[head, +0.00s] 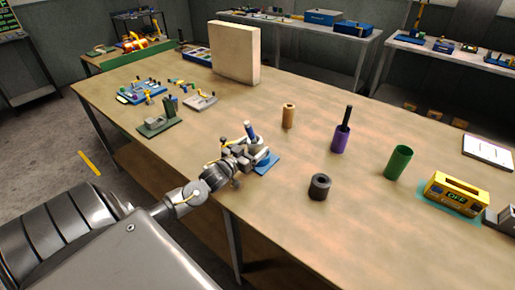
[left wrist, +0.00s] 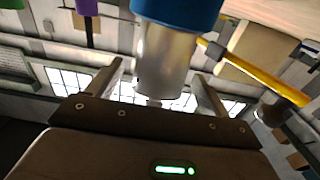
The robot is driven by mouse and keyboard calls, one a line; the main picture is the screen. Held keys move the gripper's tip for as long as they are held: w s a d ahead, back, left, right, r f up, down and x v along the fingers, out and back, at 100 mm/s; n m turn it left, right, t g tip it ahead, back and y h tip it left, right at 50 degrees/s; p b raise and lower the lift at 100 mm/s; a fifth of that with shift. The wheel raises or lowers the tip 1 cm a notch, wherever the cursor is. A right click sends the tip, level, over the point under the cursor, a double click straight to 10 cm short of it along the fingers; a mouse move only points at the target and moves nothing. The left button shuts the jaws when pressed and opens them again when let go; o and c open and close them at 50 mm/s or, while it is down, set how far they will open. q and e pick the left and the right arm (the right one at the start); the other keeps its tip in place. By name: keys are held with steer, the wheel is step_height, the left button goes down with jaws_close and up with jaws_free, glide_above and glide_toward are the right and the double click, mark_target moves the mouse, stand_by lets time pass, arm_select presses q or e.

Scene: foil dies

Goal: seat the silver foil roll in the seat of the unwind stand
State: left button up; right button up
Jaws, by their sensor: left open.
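The silver foil roll (head: 260,146) looks to stand on or over a flat blue base (head: 268,163) near the table's front edge. A blue post (head: 250,131) rises beside it. In the left wrist view a silver cylinder (left wrist: 158,60) lies between the fingers, with a blue part (left wrist: 178,12) at its end. My left gripper (head: 248,154) is open around the silver cylinder; finger contact is unclear. A yellow rod (left wrist: 262,76) passes beside it. I cannot tell for sure which fixture is the unwind stand, or whether the roll is seated. My right gripper is not in view.
A green fixture (head: 160,122) stands to the left. A copper roll (head: 288,117), purple tube (head: 340,140), green tube (head: 398,162) and black roll (head: 320,187) stand to the right. A yellow device (head: 455,190) is farther right. A tall beige panel (head: 236,54) stands at the back.

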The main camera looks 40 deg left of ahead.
arm_select(q)
steer(key=shift+w+f, duration=0.1)
steer(key=shift+w, duration=1.4)
steer(key=shift+s, duration=0.1)
steer(key=shift+c, duration=0.5)
steer(key=c, duration=1.2)
